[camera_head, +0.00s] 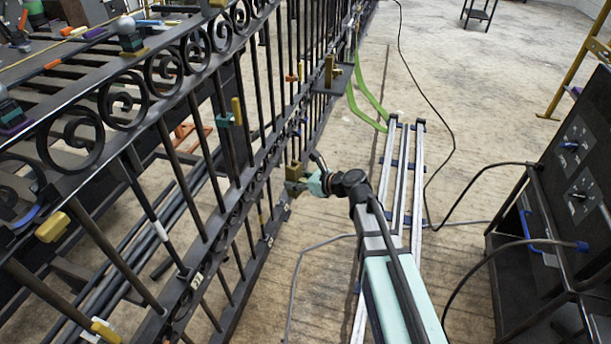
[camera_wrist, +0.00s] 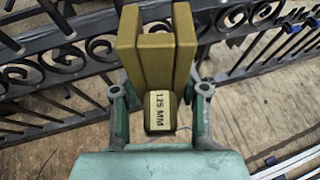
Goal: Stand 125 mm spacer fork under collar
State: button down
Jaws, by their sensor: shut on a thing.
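The spacer fork (camera_wrist: 159,108) is a brass-coloured block with upright prongs, and its pale label reads 125 MM in the wrist view. My gripper (camera_wrist: 161,93) is shut on its lower part, one finger on each side. I cannot pick out the collar for certain in either view.
A dark shelf (camera_head: 340,79) with brass-coloured pieces stands by the gate farther back. Yellow clips (camera_head: 54,227) sit on the gate bars. A dark control cabinet (camera_head: 562,190) stands at right. Cables cross the floor. The floor beyond the rails is mostly open.

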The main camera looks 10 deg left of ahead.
jog(key=shift+s+a+f+n+g+y, duration=0.2)
jog(key=shift+a+n+g, duration=0.25)
jog(key=shift+a, duration=0.2)
jog(key=shift+s+a+f+n+g+y, duration=0.2)
jog(key=shift+a+n+g, duration=0.2)
jog(key=shift+a, duration=0.2)
jog(key=shift+s+a+r+n+g+y, duration=0.15)
jog(key=shift+s+a+n+g+y, duration=0.2)
jog(key=shift+a+n+g, duration=0.4)
jog(key=b, duration=0.3)
send_near(238, 174)
jog(key=shift+w+a+f, duration=0.55)
jog(key=shift+a+f, duration=1.1)
jog(key=shift+f, duration=0.35)
jog(key=shift+w+a+r+p, duration=0.15)
jog(key=shift+a+p, duration=0.15)
jog(key=shift+a, duration=0.7)
jog(key=shift+w+a+f+p, duration=0.15)
jog(key=shift+a+p, duration=0.15)
jog(key=shift+a, duration=0.7)
jog(key=shift+w+a+r+p, duration=0.1)
jog(key=shift+w+a+p, duration=0.15)
jog(key=shift+a, duration=0.75)
jog(key=shift+a+f+p, duration=0.1)
jog(key=shift+f+p, duration=0.15)
jog(key=shift+p, duration=0.1)
jog(key=c, duration=0.5)
grip_release()
jog(key=shift+f, duration=0.1)
